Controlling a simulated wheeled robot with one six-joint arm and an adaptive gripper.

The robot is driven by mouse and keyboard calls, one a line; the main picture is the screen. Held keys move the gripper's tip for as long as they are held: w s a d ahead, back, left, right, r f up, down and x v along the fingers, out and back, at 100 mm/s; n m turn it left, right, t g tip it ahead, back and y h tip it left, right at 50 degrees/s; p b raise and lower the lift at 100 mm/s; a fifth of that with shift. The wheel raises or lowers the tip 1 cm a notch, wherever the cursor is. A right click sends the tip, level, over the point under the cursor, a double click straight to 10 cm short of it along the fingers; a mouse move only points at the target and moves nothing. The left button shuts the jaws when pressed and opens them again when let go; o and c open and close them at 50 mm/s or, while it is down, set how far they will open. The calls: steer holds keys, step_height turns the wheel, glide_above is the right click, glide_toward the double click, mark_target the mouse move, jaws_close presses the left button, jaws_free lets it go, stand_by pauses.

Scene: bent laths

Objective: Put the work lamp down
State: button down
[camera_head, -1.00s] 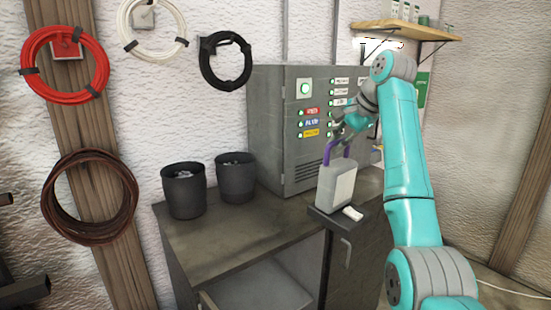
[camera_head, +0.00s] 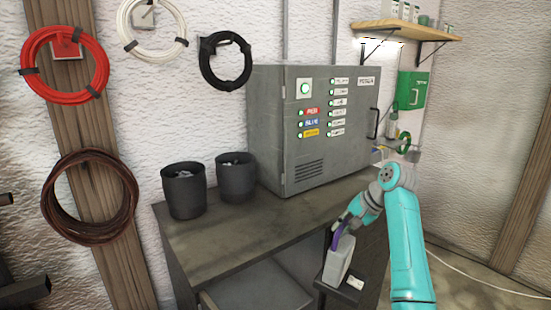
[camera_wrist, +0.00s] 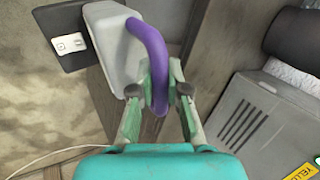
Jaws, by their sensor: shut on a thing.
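The work lamp has a pale grey body (camera_head: 337,264) and a purple handle, and it shows low at the right of centre in the head view, in front of the workbench. A dark plate with a small white fitting (camera_wrist: 68,43) is at the foot of the lamp. My gripper (camera_head: 341,228) is shut on the purple handle (camera_wrist: 152,50), which passes between its green fingers in the wrist view. The lamp hangs about upright below my gripper. I cannot tell whether its underside touches anything.
The workbench (camera_head: 235,243) carries two dark bins, one of them here (camera_head: 184,190), and a grey control cabinet (camera_head: 312,130). A wall shelf (camera_head: 420,30) is at the upper right. A pale cable (camera_head: 485,279) lies on the floor at the right. The bench top's front part is bare.

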mark_target(343, 273)
steer(key=shift+n+g, duration=0.5)
steer(key=shift+n, duration=0.4)
steer(key=s+f, duration=0.1)
steer(key=f, duration=0.3)
steer(key=s+f, duration=0.2)
steer(key=f, duration=0.2)
steer(key=s+d+f, duration=0.1)
steer(key=f, duration=0.3)
steer(key=shift+s+f, duration=0.25)
steer(key=shift+s, duration=0.05)
steer(key=s+a+f+n+g, duration=0.1)
steer(key=s+f+n, duration=0.1)
steer(key=s+f, duration=1)
steer(key=s+f+n+g+y, duration=0.1)
steer(key=s+f+n, duration=0.1)
steer(key=s+f, duration=1)
step_height(343, 273, down, 5)
steer(key=shift+a+n+g, duration=0.35)
steer(key=shift+n+g, duration=0.05)
steer(key=shift+d, duration=0.1)
